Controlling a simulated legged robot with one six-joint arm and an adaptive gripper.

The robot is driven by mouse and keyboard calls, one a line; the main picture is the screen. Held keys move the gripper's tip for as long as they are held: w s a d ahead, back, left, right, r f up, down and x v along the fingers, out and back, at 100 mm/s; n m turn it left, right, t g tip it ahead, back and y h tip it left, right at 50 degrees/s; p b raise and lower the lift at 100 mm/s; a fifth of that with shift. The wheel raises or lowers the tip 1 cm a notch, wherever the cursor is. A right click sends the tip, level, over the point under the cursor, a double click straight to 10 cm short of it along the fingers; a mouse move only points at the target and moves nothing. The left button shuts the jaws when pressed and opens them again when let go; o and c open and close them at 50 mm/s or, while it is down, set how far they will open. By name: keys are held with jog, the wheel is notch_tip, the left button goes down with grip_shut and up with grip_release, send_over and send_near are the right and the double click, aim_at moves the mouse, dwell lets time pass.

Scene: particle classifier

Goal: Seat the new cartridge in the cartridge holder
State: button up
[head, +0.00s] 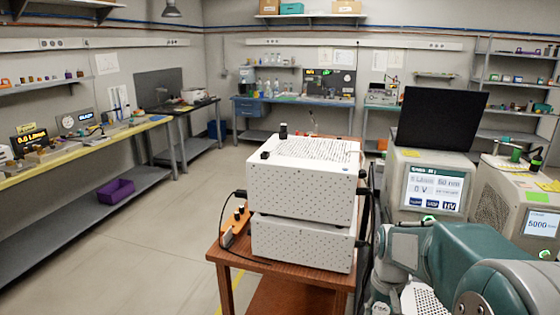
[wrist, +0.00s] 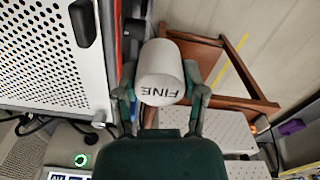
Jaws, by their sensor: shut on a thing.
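In the wrist view, my gripper (wrist: 160,92) is shut on a white cylindrical cartridge (wrist: 158,72). The cartridge has the word FINE printed in black, upside down in this view. One finger is on each side of it. In the head view, my teal arm reaches in from the lower right, but the gripper and cartridge do not show there. I cannot pick out the cartridge holder with certainty in either view.
A wooden cart (head: 285,297) bears stacked white perforated boxes (head: 303,190). To its right stand instruments with screens (head: 433,188) and another reading 5000 (head: 540,223). In the wrist view, a white perforated panel (wrist: 52,55) is close on the left. Open floor (head: 165,240) lies left of the cart.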

jog(key=w+a+f, duration=0.3)
jog(key=w+f, duration=0.1)
jog(key=f, duration=0.4)
jog(key=w+a+f, duration=0.3)
jog(key=f, duration=0.5)
jog(key=shift+w+f, duration=0.25)
jog(key=shift+w, duration=0.15)
